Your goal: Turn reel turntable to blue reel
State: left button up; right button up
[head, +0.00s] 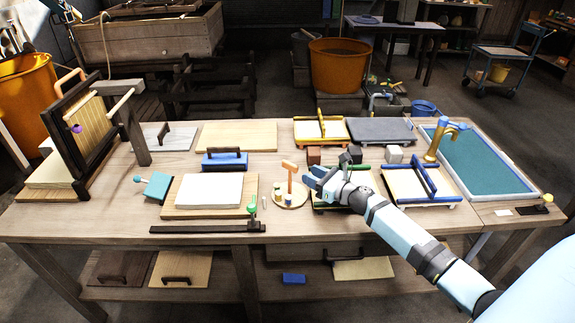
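The reel turntable (298,203) is a small round pale wooden disc on the bench, near the front middle. An orange upright post with a crosspiece (290,175) stands on it. Small reels sit on the disc; a yellowish one (279,196) is at the left and a dark, possibly blue one (288,203) is at the front. They are too small to tell colours surely. My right gripper (312,178) is just right of the post, above the disc's right edge; I cannot tell whether it touches anything or how far its fingers are apart. My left gripper is out of view.
A white sheet on a board (209,190) lies left of the turntable. Framed trays (420,185) and a blue-green vat (480,160) are at right. A dark bar with a green knob (200,228) lies along the front. My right forearm crosses the right front of the bench.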

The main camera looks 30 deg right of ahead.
aim_at(290, 163)
jog(key=x, duration=0.8)
jog(key=shift+w+a+f, duration=0.1)
jog(key=shift+w+a, duration=0.05)
jog(key=shift+w, duration=0.2)
grip_shut()
